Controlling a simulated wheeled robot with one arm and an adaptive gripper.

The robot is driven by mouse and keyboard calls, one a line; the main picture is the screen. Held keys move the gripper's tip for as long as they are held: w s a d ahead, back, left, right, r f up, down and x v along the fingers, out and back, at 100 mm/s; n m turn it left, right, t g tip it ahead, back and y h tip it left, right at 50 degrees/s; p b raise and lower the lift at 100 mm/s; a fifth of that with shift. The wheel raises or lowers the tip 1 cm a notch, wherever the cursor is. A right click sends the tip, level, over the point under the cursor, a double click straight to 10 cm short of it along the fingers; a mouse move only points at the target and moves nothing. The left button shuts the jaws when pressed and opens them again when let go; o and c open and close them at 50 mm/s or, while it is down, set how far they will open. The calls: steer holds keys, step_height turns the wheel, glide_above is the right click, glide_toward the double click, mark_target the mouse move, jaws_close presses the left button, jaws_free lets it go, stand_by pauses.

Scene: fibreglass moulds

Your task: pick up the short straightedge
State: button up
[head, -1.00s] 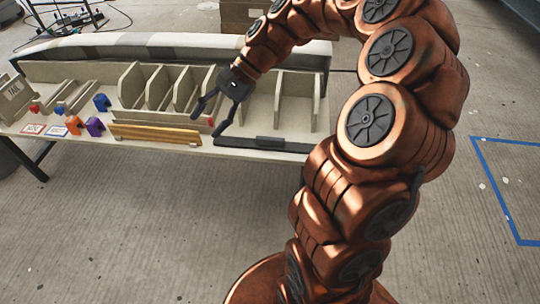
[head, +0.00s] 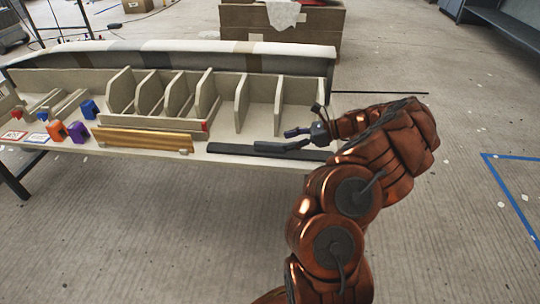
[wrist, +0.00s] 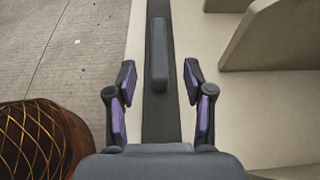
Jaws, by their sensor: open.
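The short straightedge (head: 230,149) is a dark flat strip lying along the front edge of the table, at its right part. In the wrist view the strip (wrist: 160,125) runs straight away between my fingers, with a raised dark grip block (wrist: 158,50) on top. My gripper (wrist: 160,84) is open and empty, with purple-lined fingers apart on either side of the strip. The grip block lies just beyond the fingertips. In the head view my gripper (head: 290,139) is low over the right end of the strip and partly hides it.
A rack of upright cream dividers (head: 240,103) stands behind the strip. A wooden bar (head: 140,140) lies to the left, with orange (head: 57,130), purple (head: 78,132) and blue (head: 89,109) pieces beyond it. Bare floor lies in front of the table.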

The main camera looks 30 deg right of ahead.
mark_target(274, 143)
steer(key=b+x, duration=0.3)
steer(key=x, duration=0.4)
steer(key=shift+a, duration=0.15)
jaws_close()
stand_by(0.3)
